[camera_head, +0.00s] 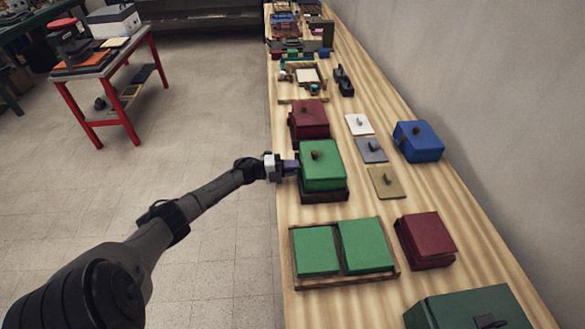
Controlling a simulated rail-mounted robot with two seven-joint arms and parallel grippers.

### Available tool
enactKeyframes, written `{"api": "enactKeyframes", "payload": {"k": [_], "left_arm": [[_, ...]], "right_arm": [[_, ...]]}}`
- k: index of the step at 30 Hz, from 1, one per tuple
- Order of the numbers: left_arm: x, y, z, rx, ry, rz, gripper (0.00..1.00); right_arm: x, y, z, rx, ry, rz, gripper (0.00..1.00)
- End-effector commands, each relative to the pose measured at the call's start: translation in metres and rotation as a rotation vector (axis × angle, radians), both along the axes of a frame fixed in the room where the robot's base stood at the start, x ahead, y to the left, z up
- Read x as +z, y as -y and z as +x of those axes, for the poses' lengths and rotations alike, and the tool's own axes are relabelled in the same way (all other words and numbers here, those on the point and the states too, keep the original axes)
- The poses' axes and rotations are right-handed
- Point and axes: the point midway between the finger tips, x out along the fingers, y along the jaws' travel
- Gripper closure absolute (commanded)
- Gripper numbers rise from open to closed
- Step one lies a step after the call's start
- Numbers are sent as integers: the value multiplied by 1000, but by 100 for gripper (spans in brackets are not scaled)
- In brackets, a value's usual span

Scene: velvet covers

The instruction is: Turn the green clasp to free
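A bright green box (322,170) with a small brown knob or clasp (315,155) on its top sits in a dark wooden base (326,194) at the bench's left edge. My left arm reaches in from the left. My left gripper (290,167) is at the left side of the green box, close to or touching it. A small purple piece shows at its tip; I cannot tell whether it is a finger or a held thing. Its finger opening is too small to make out. The knob is clear of the gripper. My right gripper is not in view.
On the wooden bench (385,215) stand a dark red box (310,122), a blue box (419,145), several small plates with knobs, a tray (396,264) with two green blocks, another red box (427,244) and a dark green box (460,312). A wall rises right.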

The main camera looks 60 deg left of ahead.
Motion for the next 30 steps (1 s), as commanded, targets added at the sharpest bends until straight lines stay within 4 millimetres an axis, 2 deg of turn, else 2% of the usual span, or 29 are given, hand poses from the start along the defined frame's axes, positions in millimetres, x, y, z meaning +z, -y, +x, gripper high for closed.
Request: {"api": "enactKeyframes", "payload": {"k": [1, 6, 13, 17, 30], "left_arm": [[0, 0, 0, 0, 0, 0, 75], [0, 0, 0, 0, 0, 1, 60], [0, 0, -1, 0, 1, 2, 60], [-1, -4, -8, 0, -2, 3, 60], [0, -39, -82, 1, -4, 2, 60]], "right_arm": [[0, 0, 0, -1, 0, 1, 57], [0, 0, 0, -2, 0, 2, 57], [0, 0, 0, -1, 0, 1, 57], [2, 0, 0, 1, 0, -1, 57], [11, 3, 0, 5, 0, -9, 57]]}}
